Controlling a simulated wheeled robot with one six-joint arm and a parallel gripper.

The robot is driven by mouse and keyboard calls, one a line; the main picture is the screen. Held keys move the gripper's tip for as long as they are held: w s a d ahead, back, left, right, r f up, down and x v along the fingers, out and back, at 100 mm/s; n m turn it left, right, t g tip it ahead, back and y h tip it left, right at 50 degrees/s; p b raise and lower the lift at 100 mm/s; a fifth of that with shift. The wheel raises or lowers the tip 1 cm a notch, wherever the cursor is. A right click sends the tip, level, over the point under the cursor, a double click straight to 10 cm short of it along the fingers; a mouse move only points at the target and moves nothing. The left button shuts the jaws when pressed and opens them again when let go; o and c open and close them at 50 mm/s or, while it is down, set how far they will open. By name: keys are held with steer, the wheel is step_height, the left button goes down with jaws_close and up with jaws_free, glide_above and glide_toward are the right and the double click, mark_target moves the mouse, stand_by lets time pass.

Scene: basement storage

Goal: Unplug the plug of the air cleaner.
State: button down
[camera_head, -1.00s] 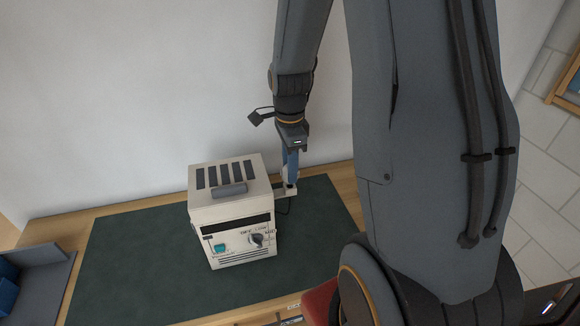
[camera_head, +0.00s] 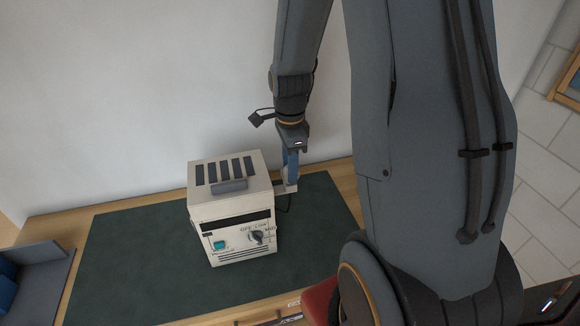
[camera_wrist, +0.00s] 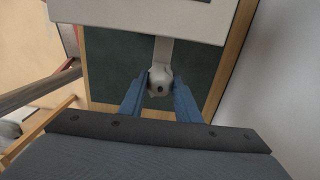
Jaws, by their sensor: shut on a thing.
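The air cleaner (camera_head: 232,215) is a cream box with dark top vents, a teal button and a dark knob on its front. It stands upright on a dark green mat. A pale arm (camera_wrist: 163,52) runs from its side to a small white round plug (camera_wrist: 159,75) with a dark spot on it. My gripper (camera_head: 291,181) points down just right of the cleaner. In the wrist view its blue fingers (camera_wrist: 160,88) are shut on the plug from both sides.
The green mat (camera_head: 130,250) lies on a wooden table (camera_head: 345,180) against a pale wall. A grey tray (camera_head: 45,262) with blue items is at the left. Free mat lies left of the cleaner. Part of a red thing (camera_head: 318,300) shows at the front edge.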

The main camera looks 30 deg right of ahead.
steer(key=shift+f+b, duration=0.35)
steer(key=shift+f, duration=0.35)
steer(key=c, duration=1.2)
jaws_free()
steer(key=shift+r, duration=0.1)
steer(key=shift+r+b, duration=1)
steer(key=shift+r, duration=2.9)
